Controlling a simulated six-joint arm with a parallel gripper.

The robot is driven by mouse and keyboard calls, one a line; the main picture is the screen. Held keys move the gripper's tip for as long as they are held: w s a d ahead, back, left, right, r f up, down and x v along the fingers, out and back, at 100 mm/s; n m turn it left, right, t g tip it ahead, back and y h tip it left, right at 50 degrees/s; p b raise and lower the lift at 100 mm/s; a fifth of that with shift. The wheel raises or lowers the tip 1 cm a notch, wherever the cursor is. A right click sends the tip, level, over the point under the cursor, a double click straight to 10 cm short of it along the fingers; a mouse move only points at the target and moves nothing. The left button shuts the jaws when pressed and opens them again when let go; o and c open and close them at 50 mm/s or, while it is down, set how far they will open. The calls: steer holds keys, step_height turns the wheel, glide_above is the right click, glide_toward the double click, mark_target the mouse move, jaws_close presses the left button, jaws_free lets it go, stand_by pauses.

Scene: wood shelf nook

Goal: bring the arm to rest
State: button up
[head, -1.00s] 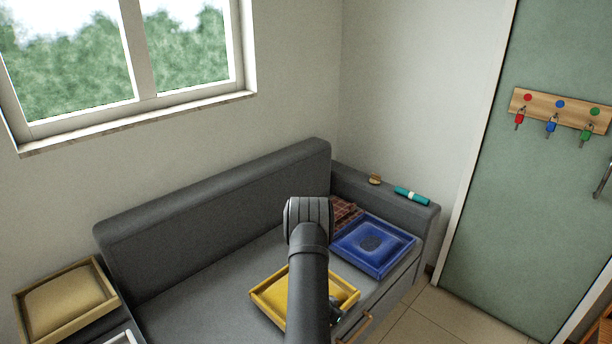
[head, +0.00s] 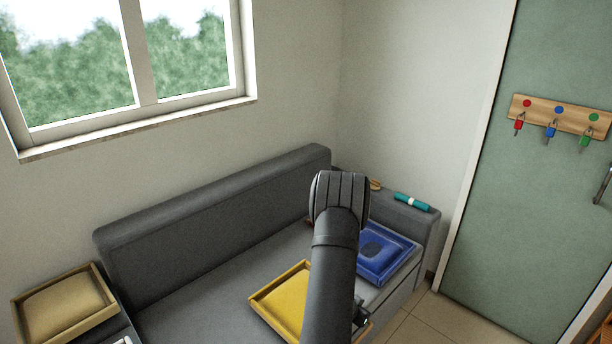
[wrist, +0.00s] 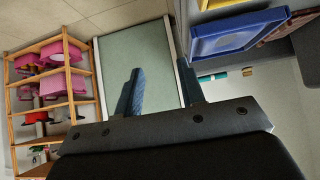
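My gripper (wrist: 160,72) shows in the wrist view with its two dark fingers spread apart and nothing between them. In the head view my arm rises from the bottom edge in front of the grey sofa (head: 190,290), and it mostly hides the gripper. My arm covers the right part of a yellow tray (head: 283,302) on the seat. It also overlaps the left edge of a blue tray (head: 400,262), which shows at the top of the wrist view (wrist: 225,42) too.
A teal rolled item (head: 411,201) lies on the sofa's right armrest. A wooden tray with a beige cushion (head: 65,302) stands at left. Several keys hang from a wooden rack (head: 560,114) on the green door. A shelf with pink items (wrist: 62,66) stands left in the wrist view.

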steer(key=shift+f, duration=2.05)
